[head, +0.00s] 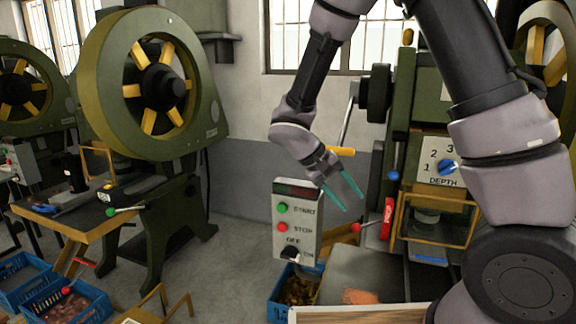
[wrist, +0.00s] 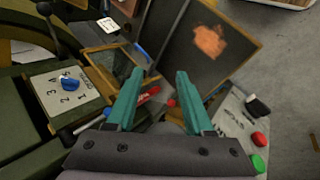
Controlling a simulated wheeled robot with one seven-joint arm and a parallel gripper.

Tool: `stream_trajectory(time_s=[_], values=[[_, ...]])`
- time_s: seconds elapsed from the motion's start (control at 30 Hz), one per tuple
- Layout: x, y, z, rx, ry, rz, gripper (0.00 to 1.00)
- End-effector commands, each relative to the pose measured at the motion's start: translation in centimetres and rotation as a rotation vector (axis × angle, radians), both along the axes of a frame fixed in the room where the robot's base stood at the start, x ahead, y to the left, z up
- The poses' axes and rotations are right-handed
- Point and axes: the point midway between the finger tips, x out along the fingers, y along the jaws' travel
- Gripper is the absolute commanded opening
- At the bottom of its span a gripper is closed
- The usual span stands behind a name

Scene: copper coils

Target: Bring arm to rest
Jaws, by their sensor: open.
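My gripper (head: 345,192) hangs in the air in the head view, its two teal fingers apart and nothing between them. It is just above and right of the control box (head: 298,222) with green START and red STOP buttons and an OFF/ON knob. In the wrist view my gripper (wrist: 160,78) is also open and empty, pointing down over the press area. My arm comes in from the right and bends at the top of the head view.
A press with a DEPTH dial panel (head: 443,163) and a yellow-framed guard (head: 437,222) stands right. A dark table plate (head: 385,268) with a copper-coloured patch (head: 360,297) lies below. A blue crate (head: 280,310) stands beside it. Another press (head: 160,85) stands left; open floor lies between.

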Motion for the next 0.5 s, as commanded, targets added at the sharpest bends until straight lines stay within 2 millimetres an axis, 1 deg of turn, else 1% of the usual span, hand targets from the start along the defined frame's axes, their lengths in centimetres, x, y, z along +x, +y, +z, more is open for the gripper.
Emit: stream_trajectory(time_s=[0.03,0.1,0.27,0.5], values=[[-0.2,-1.1,1.8,0.071,-0.006,-0.043,0.53],[-0.8,-2.3,3.8,0.165,-0.008,-0.091,0.53],[-2.4,-4.6,8.3,0.380,-0.050,-0.174,0.53],[-5.2,-7.5,14.8,0.671,-0.206,-0.239,0.53]])
